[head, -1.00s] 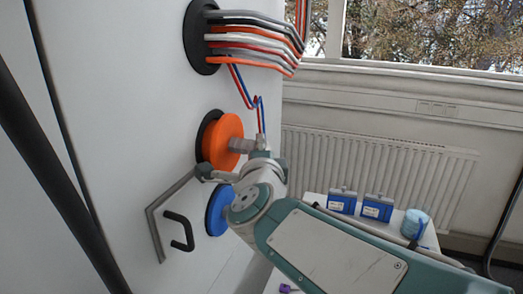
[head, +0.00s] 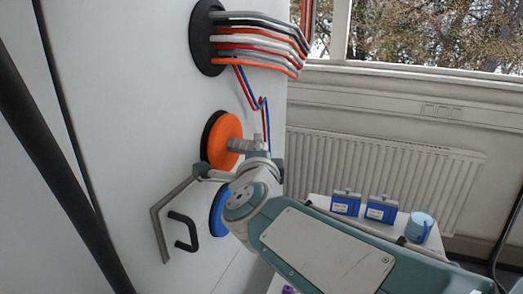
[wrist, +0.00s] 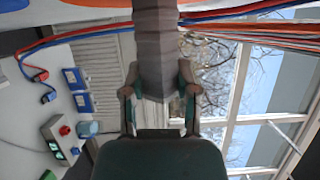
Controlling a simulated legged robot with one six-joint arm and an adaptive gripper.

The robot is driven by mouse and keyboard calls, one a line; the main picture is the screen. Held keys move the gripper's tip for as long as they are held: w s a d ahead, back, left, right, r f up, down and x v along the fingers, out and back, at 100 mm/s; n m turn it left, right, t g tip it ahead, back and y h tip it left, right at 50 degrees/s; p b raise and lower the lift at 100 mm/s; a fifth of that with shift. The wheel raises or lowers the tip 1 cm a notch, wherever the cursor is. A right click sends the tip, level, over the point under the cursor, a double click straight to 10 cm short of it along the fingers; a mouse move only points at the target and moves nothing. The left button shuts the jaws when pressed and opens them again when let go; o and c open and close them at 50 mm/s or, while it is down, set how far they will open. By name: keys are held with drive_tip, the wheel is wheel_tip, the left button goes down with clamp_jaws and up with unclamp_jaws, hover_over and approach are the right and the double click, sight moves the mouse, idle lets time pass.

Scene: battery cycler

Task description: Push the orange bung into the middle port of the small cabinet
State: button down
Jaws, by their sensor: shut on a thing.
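The small cabinet (head: 140,120) has a white face with three ports in a column. The orange bung (head: 222,142) is a round disc with a grey grip, at the middle port. The black rim (head: 207,133) of the middle port shows at its left edge; how deep the bung sits cannot be told. My gripper (head: 246,152) is shut on the grey grip, which also shows between the fingers in the wrist view (wrist: 156,45). The bung's orange edge (wrist: 98,3) shows at the top there.
Several cables leave the upper port (head: 205,40), and thin red and blue leads hang near my gripper. A blue bung (head: 217,210) is at the lower port, partly behind my arm. A black handle (head: 182,230) juts out beside it. A white table (head: 318,200) holds blue boxes (head: 346,203).

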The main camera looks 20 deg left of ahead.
drive_tip(key=shift+a, duration=0.65)
idle(0.3)
drive_tip(key=shift+c, duration=1.5)
unclamp_jaws()
drive_tip(key=o, duration=0.3)
drive_tip(key=v, duration=1.1)
idle(0.3)
